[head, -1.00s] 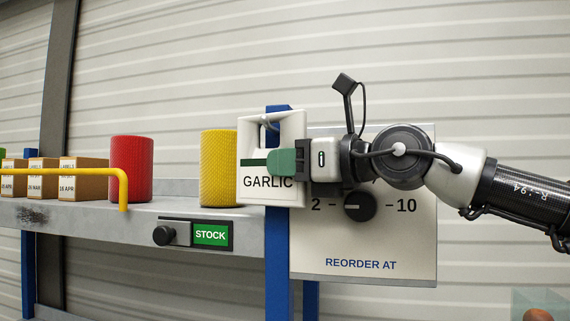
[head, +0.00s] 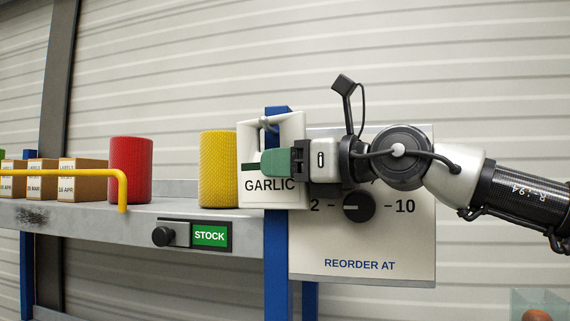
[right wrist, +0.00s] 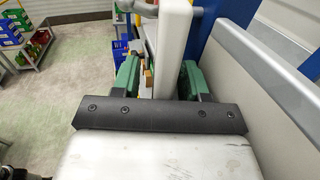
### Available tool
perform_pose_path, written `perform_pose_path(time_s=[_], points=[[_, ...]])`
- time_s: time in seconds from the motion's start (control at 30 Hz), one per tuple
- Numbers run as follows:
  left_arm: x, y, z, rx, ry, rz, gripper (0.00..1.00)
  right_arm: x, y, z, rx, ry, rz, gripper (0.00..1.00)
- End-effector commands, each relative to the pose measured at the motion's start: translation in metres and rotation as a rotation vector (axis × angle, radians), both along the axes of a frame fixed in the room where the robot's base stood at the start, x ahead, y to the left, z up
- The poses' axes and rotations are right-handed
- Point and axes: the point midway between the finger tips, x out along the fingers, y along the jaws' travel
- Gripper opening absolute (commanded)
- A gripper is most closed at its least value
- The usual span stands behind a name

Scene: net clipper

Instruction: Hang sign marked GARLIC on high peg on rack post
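The white GARLIC sign (head: 288,195) hangs upright at the top of the blue rack post (head: 277,280). The grey high peg (head: 267,123) passes through the slot in its top. My right gripper (head: 262,163) stands at the sign's right half. In the right wrist view its green fingers (right wrist: 160,78) are on either side of the sign's edge (right wrist: 174,45), with a gap between the left finger and the sign. It is open around the sign, and the far finger is hidden in the head view. My left gripper is not in view.
A REORDER AT panel (head: 365,240) with a black dial (head: 359,207) is behind and below my right gripper. Left of the post, the shelf (head: 80,220) holds a yellow roll (head: 219,168), a red roll (head: 131,168) and small boxes (head: 82,178). A STOCK label (head: 209,235) is on its edge.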

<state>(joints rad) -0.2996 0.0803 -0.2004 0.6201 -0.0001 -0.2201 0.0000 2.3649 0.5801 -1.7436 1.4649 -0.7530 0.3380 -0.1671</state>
Motion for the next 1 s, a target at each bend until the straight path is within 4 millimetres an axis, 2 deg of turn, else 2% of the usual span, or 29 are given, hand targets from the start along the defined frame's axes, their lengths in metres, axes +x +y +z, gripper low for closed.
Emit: perform_pose_path(time_s=[0.27,0.5,0.7,1.0], points=[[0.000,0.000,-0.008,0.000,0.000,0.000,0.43,-0.004,-0.008,-0.002,0.002,0.000,-0.001,0.44],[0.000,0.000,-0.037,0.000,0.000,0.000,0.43,-0.029,-0.046,-0.006,0.004,-0.001,-0.002,0.44],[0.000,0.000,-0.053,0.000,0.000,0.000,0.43,-0.049,-0.076,-0.004,0.002,-0.001,-0.001,0.44],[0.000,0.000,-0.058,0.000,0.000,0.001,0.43,-0.059,-0.091,0.000,0.000,0.000,0.000,0.44]])
